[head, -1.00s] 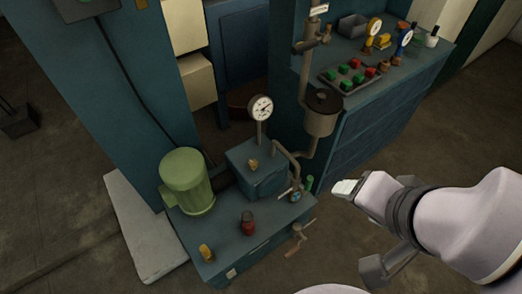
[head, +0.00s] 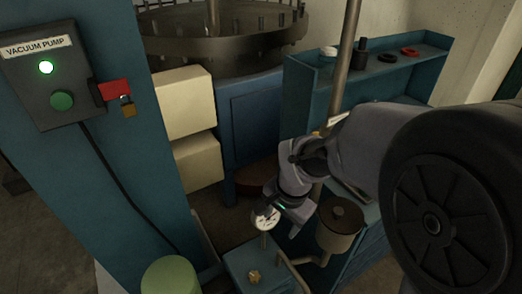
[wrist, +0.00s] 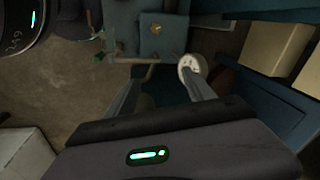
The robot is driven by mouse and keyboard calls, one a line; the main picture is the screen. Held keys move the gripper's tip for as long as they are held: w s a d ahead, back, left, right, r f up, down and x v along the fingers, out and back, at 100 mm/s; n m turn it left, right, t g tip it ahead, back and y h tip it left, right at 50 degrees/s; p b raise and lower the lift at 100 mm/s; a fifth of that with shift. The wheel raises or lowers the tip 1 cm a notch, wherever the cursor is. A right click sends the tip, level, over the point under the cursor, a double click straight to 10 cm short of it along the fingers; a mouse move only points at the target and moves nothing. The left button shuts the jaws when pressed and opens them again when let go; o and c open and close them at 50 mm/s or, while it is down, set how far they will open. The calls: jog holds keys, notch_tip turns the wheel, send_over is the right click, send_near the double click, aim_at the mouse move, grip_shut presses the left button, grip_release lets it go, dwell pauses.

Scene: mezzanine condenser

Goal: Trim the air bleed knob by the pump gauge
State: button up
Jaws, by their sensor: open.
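The air bleed knob is a small brass knob (head: 254,276) on top of the blue pump box (head: 238,262), low in the head view. In the wrist view the brass knob (wrist: 155,29) shows near the top, on the box's face. The round white pump gauge (head: 264,221) stands beside it and is partly covered by my gripper. The gauge (wrist: 192,66) also shows in the wrist view, near my right-hand finger. My gripper (wrist: 163,73) is open, with its fingers apart and nothing between them. It hangs near the gauge, apart from the knob.
A green motor (head: 170,277) is at the bottom left. A brown metal cup (head: 339,228) on a pipe stands right of my gripper. A vertical pipe (head: 345,65) rises behind my arm. A vacuum pump switch box (head: 55,75) with a lit green lamp is on the left column.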

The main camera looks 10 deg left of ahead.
jog(key=m+g+h, duration=0.1)
jog(key=g, duration=0.1)
send_over(255, 275)
notch_tip(255, 275, down, 17)
notch_tip(255, 275, down, 18)
jog(key=b, duration=0.4)
jog(key=shift+f+b, duration=0.1)
jog(key=shift+b, duration=0.3)
grip_shut()
